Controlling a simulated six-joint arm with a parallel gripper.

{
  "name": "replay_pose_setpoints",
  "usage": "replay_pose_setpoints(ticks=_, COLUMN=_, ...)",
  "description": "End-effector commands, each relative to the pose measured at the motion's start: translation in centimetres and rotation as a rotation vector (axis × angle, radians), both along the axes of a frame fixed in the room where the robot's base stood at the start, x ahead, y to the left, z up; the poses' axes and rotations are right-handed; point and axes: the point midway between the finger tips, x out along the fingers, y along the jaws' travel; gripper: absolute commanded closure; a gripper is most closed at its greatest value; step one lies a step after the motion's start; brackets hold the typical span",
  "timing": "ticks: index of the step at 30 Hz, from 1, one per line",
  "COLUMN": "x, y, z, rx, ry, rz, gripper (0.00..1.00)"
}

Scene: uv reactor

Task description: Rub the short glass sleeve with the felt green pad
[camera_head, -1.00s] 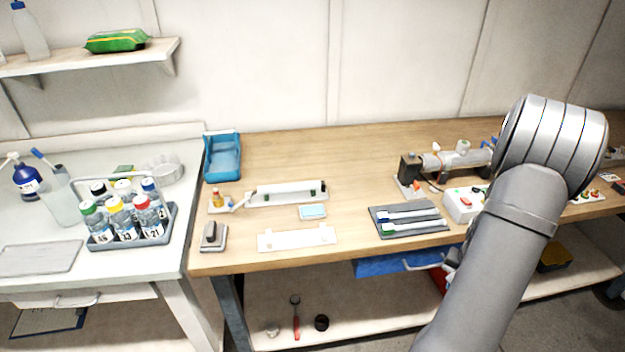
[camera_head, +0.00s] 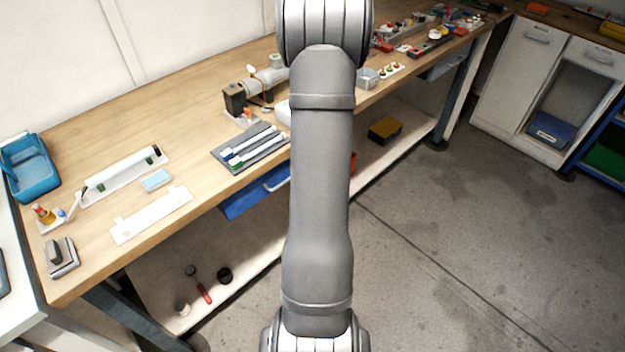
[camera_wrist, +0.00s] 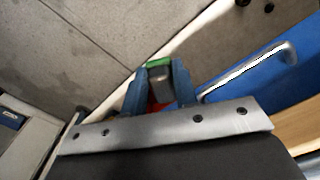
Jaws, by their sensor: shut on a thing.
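In the wrist view my gripper (camera_wrist: 159,88) has its blue fingers shut on a small dark grey block with a green top (camera_wrist: 159,62), which looks like the felt green pad. In the head view my arm hides the gripper and the pad. A grey tray (camera_head: 222,157) on the bench holds slim pale tubes with blue and green ends. A longer pale tube (camera_head: 118,170) lies in a holder further left. I cannot tell for sure which tube is the short glass sleeve. The held pad is away from the tubes, near the bench front.
A blue drawer (camera_head: 247,203) with a metal handle hangs under the bench; it is close in the wrist view (camera_wrist: 262,88). A white plate (camera_head: 150,214), a pale blue pad (camera_head: 156,180) and a blue bin (camera_head: 28,165) are on the bench. Grey floor (camera_head: 440,240) is open at right.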

Motion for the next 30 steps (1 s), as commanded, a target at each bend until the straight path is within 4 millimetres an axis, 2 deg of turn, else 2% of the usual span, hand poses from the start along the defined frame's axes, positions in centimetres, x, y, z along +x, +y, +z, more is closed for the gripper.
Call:
replay_pose_setpoints(ticks=7, x=1.6, y=0.1, z=6.2, rx=-0.001, ry=-0.007, rz=0.347, gripper=0.92)
replay_pose_setpoints(ticks=11, x=3.2, y=2.5, z=10.6, rx=-0.001, ry=-0.008, rz=0.498, gripper=0.92)
replay_pose_setpoints(ticks=17, x=5.2, y=9.7, z=14.6, rx=0.0, ry=-0.002, rz=0.467, gripper=0.92)
replay_pose_setpoints(ticks=21, x=5.9, y=15.9, z=16.2, rx=0.0, ry=-0.002, rz=0.359, gripper=0.92)
replay_pose_setpoints(ticks=26, x=5.7, y=23.1, z=17.6, rx=0.0, ry=-0.002, rz=0.222, gripper=0.92)
replay_pose_setpoints(ticks=30, x=4.6, y=29.5, z=18.5, rx=0.0, ry=-0.001, rz=0.101, gripper=0.92)
